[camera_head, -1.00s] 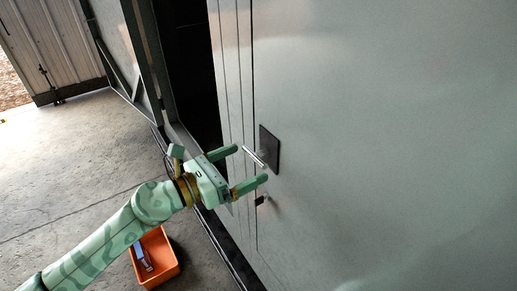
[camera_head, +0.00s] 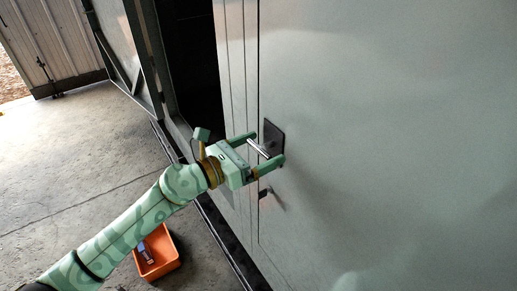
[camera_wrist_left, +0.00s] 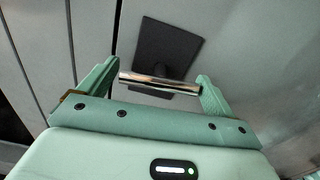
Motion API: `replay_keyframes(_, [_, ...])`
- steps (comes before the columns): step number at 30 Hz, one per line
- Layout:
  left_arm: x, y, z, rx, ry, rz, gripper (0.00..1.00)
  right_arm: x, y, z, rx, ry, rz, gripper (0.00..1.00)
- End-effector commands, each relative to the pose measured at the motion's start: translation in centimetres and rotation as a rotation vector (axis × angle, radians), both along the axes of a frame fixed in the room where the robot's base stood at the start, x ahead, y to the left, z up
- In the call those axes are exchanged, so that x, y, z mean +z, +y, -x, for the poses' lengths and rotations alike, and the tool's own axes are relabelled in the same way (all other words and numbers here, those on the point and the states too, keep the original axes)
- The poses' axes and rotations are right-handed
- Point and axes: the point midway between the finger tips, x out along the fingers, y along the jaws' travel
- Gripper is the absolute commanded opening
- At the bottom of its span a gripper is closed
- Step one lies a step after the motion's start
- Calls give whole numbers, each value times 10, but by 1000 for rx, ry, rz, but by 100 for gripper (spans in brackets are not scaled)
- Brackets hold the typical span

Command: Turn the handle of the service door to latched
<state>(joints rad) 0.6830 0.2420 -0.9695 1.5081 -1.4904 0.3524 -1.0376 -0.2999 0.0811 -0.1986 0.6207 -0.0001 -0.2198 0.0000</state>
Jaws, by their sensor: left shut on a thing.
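The service door (camera_head: 390,150) is a large pale grey-green panel filling the right of the head view. Its handle is a shiny metal bar (camera_head: 258,148) in front of a dark square plate (camera_head: 274,136). My left gripper (camera_head: 262,148) is at the handle, one finger on each side. In the left wrist view the bar (camera_wrist_left: 160,84) spans between the two fingertips, with the dark plate (camera_wrist_left: 168,50) behind it. The gripper is shut on the handle. My right gripper is out of view.
A small dark lock-like fitting (camera_head: 265,193) sits on the door below the handle. A dark opening (camera_head: 192,70) lies left of the door. An orange bin (camera_head: 158,262) holding a small item stands on the concrete floor (camera_head: 70,180), which is otherwise mostly clear.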

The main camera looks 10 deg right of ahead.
Motion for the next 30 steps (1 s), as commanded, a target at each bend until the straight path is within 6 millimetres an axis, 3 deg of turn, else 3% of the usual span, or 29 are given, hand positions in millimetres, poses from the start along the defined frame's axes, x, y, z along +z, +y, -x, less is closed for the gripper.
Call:
replay_keyframes(11, [2, -1, 0, -1, 145, 60, 68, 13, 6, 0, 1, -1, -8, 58])
replay_keyframes(30, [3, -1, 0, -2, 695, 285, 68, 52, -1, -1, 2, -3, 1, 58])
